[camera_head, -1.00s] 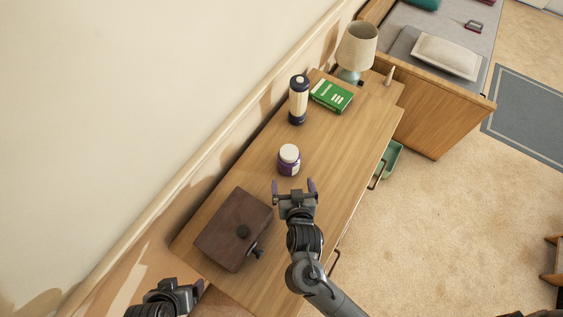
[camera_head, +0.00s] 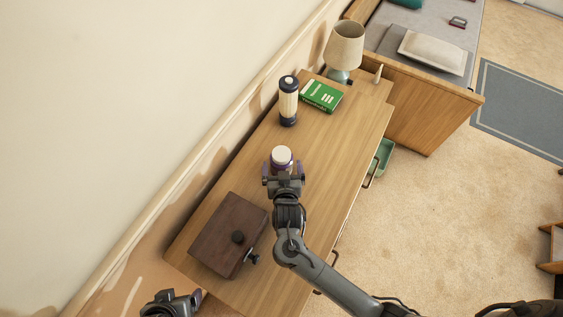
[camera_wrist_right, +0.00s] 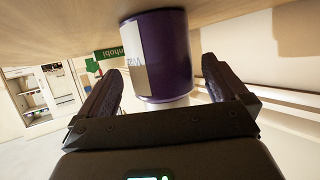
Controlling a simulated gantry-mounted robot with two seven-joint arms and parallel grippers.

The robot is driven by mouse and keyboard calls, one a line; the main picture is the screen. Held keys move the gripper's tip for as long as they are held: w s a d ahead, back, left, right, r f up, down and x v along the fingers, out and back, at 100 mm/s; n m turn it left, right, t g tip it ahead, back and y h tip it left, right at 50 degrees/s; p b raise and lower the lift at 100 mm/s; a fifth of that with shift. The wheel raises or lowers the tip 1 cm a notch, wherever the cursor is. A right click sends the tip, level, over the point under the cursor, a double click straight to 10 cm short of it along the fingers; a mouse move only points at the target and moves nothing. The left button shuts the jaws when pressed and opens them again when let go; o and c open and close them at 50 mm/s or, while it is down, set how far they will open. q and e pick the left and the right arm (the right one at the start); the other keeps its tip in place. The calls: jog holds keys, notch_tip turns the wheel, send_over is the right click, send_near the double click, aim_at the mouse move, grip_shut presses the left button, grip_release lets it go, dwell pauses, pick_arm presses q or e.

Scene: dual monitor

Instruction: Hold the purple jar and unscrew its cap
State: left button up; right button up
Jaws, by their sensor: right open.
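The purple jar (camera_wrist_right: 172,55) stands upright on the wooden dresser top, with a pale label on its side. Its white cap (camera_head: 281,154) faces up in the head view. My right gripper (camera_head: 282,167) is open, with its fingers on either side of the jar. In the right wrist view the jar lies between the two spread fingers, with no clear contact. My left gripper (camera_head: 183,299) is low at the bottom left of the head view, away from the jar and partly cut off; its opening is unclear.
A brown wooden box (camera_head: 229,234) sits on the dresser (camera_head: 335,150) nearer me. A dark-capped cylinder (camera_head: 288,100), a green book (camera_head: 321,96) and a lamp (camera_head: 344,47) stand farther back. The wall runs along the left. The top right of the jar is clear.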

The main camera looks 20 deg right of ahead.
aim_at(282, 159)
jog(key=shift+x, duration=1.6)
jog(key=shift+r, duration=0.1)
jog(key=shift+r, duration=0.1)
jog(key=c, duration=1.2)
jog(key=shift+a, duration=0.1)
notch_tip(282, 159, up, 4)
jog(key=shift+r, duration=0.2)
jog(key=s+d+r, duration=0.2)
jog(key=d, duration=0.1)
jog(key=s+d+r, duration=0.2)
jog(key=d, duration=0.1)
jog(key=s+d+r, duration=0.1)
jog(key=d+r, duration=0.1)
jog(key=d, duration=0.2)
jog(key=shift+s+d+r+p, duration=0.1)
jog(key=shift+s+r+p, duration=0.2)
jog(key=shift+s, duration=0.1)
